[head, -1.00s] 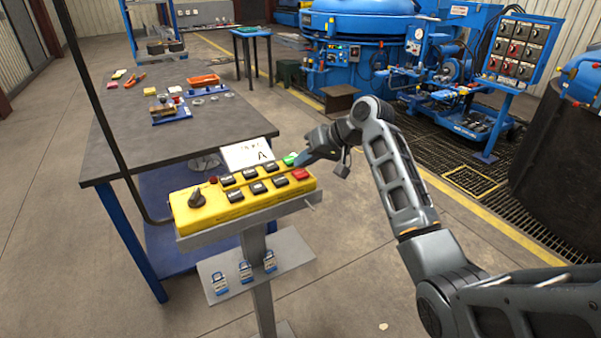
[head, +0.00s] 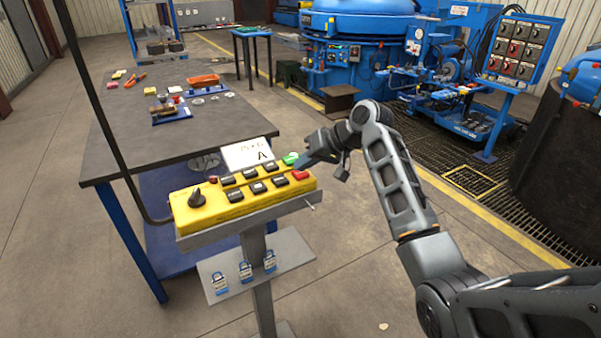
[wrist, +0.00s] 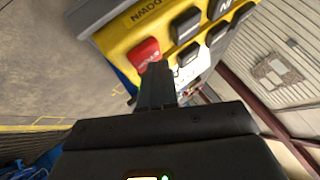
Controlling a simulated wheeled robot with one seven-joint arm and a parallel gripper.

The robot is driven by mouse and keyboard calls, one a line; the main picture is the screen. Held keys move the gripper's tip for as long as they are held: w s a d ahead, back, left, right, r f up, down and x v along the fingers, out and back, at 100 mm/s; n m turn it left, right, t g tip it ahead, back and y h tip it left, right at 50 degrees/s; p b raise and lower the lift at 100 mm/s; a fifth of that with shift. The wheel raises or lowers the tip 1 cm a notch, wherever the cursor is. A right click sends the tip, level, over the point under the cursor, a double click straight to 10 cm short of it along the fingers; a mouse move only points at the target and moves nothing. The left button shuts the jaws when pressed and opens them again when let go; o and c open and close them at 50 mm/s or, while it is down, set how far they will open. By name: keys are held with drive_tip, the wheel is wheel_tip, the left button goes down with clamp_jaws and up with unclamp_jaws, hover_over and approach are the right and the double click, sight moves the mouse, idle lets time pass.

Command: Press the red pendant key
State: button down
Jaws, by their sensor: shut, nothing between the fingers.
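The red key (head: 300,175) is at the right end of the yellow pendant (head: 240,205), in the front row beside black keys. In the wrist view the red key (wrist: 143,53) lies just beyond the tips of my gripper (wrist: 157,72), slightly to their left. My gripper (head: 300,163) is shut and empty, with its tips low over the pendant's right end, near the red key and the green key (head: 290,159). I cannot tell whether the tips touch the red key.
The pendant rests on a grey stand (head: 258,265) with several blue padlocks on its lower shelf. A white card (head: 248,154) stands behind it. A workbench (head: 130,125) with small items is behind left. A black cable rises at the left.

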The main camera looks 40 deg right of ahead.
sight(304, 173)
drive_tip(key=shift+f, duration=0.25)
idle(0.3)
drive_tip(key=shift+r+p, duration=0.9)
drive_tip(key=shift+r, duration=0.05)
drive_tip(key=shift+r+p, duration=0.5)
drive_tip(key=shift+r, duration=2)
